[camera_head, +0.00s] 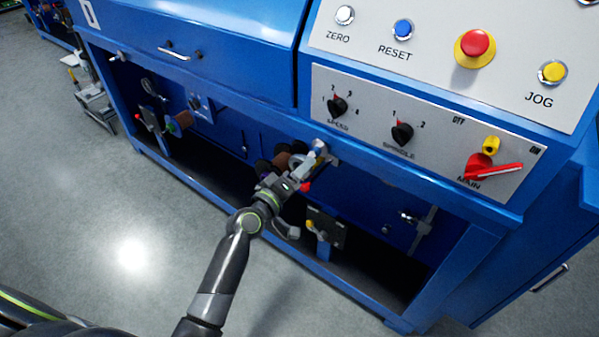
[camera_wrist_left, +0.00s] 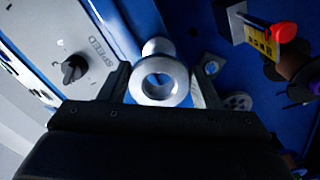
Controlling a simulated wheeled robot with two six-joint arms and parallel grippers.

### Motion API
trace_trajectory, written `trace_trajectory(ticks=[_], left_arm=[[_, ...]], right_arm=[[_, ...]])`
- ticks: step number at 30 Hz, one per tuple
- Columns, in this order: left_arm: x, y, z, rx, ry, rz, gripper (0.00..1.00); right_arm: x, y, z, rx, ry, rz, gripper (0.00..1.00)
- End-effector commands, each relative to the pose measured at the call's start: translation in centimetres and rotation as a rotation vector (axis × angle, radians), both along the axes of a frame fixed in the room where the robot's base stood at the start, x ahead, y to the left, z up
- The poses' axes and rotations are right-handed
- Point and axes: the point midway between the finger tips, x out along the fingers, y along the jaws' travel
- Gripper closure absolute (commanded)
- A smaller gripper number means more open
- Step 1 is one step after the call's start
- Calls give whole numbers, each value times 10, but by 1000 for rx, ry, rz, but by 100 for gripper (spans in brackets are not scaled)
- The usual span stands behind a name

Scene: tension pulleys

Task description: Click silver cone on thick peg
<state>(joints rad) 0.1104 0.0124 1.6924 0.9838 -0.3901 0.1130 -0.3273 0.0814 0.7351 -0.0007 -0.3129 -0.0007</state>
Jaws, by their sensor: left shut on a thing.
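My left gripper (camera_head: 303,170) reaches in under the blue machine's front edge, below the dial panel. In the left wrist view its two dark fingers (camera_wrist_left: 160,85) are shut on the silver cone (camera_wrist_left: 181,78), a ring-like metal piece with a round hole facing the camera. A short silver cylinder (camera_wrist_left: 157,46) shows right behind the cone. I cannot tell whether it is the thick peg or part of the cone, or whether the cone sits on a peg. In the head view the gripper hides most of the cone. My right gripper is not in view.
The control panel (camera_head: 415,125) with the SPEED knob (camera_head: 337,107) is close above the gripper. Dark and brown spools (camera_head: 283,160) and a red knob (camera_wrist_left: 283,32) with a yellow label are nearby. A silver bracket (camera_head: 425,225) hangs at right. Open floor (camera_head: 120,200) is at left.

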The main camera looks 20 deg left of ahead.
Motion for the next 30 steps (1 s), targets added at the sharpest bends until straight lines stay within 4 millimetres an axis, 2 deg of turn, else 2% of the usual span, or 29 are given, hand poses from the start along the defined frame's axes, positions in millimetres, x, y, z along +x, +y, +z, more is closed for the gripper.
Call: trace_trajectory(ticks=[17, 30], left_arm=[[1, 0, 1, 0, -1, 0, 73], [13, -5, 1, -2, -2, 0, 73]], right_arm=[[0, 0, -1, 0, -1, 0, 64], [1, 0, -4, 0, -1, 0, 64]])
